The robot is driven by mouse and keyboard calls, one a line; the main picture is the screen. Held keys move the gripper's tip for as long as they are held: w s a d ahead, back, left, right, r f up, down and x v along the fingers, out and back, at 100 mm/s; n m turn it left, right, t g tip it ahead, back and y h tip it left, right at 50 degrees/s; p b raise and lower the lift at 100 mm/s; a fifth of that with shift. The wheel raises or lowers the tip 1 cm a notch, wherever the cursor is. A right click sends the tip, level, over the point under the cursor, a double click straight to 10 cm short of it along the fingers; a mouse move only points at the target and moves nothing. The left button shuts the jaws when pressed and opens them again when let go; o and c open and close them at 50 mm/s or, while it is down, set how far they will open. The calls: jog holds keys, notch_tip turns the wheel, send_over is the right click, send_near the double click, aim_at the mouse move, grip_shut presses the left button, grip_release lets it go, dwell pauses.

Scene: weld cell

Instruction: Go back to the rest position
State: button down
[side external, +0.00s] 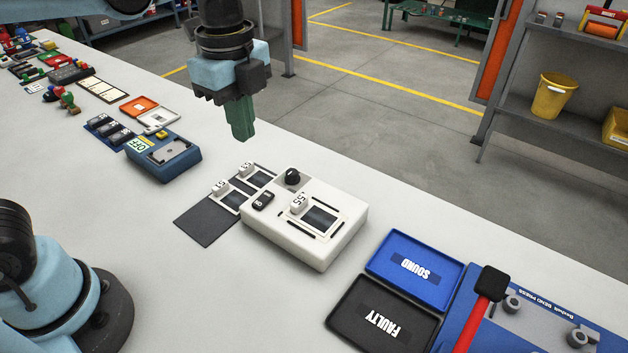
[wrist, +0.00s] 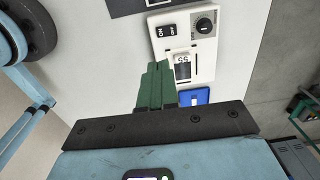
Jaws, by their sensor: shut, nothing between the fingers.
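My gripper (side external: 242,132) hangs above the white bench in the side view, fingers pointing down. Its green fingers are pressed together with nothing between them, and they also show in the wrist view (wrist: 157,68). The gripper is apart from everything below it, above the area between the blue device and the white tester box. In the side view my base shows at the lower left.
A white tester box (side external: 335,246) with a knob, a switch and a "55" block stands below, right of the gripper. A dark mat (side external: 203,228) with two numbered blocks adjoins it. A blue "OFF" device (side external: 180,177) is left. Blue SOUND (side external: 445,292) and black FAULTY (side external: 347,313) trays lie right.

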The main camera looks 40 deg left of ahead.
jog(key=s+a+f+n+t, duration=0.2)
jog(key=a+f+n+t, duration=0.3)
jog(key=n, duration=1.3)
jog(key=shift+s+a+f+t, duration=0.4)
jog(key=shift+a+t, duration=0.6)
jog(key=shift+a, duration=0.3)
jog(key=c, duration=1.8)
grip_release()
